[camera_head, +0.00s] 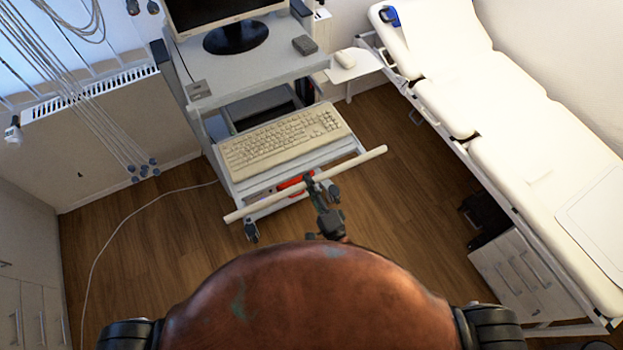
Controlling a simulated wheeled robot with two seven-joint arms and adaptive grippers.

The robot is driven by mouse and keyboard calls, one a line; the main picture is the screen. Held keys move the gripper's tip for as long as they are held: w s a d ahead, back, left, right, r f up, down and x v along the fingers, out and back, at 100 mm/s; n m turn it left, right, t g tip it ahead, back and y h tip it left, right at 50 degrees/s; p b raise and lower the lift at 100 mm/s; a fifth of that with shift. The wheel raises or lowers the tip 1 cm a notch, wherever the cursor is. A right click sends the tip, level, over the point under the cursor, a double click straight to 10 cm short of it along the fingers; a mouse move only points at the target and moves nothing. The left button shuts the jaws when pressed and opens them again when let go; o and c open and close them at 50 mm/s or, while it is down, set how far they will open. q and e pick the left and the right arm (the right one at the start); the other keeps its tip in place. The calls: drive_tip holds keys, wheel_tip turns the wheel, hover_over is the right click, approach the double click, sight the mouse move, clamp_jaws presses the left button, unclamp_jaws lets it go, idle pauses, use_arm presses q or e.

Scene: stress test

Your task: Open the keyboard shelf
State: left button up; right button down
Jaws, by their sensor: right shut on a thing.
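The keyboard shelf (238,187) juts out from the front of the grey computer cart and carries a beige keyboard (282,138). A pale round bar (355,163) runs across the shelf's front as a handle, slightly slanted in the picture. My right gripper (311,183) is shut on this bar near its middle. The fingertips are small in the view and partly merge with the bar. My left gripper is not in view.
A monitor (235,38) and a small dark box (305,45) stand on the cart's top. A white examination bed (510,125) stands at the right, with a drawer unit (515,275) below. A white cable (110,240) lies on the left floor. Wooden floor (405,200) is clear between cart and bed.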

drive_tip(key=c, duration=1.8)
unclamp_jaws()
drive_tip(key=shift+s+d+f, duration=0.25)
drive_tip(key=shift+s, duration=0.2)
drive_tip(key=v, duration=1.1)
drive_tip(key=shift+r, duration=0.15)
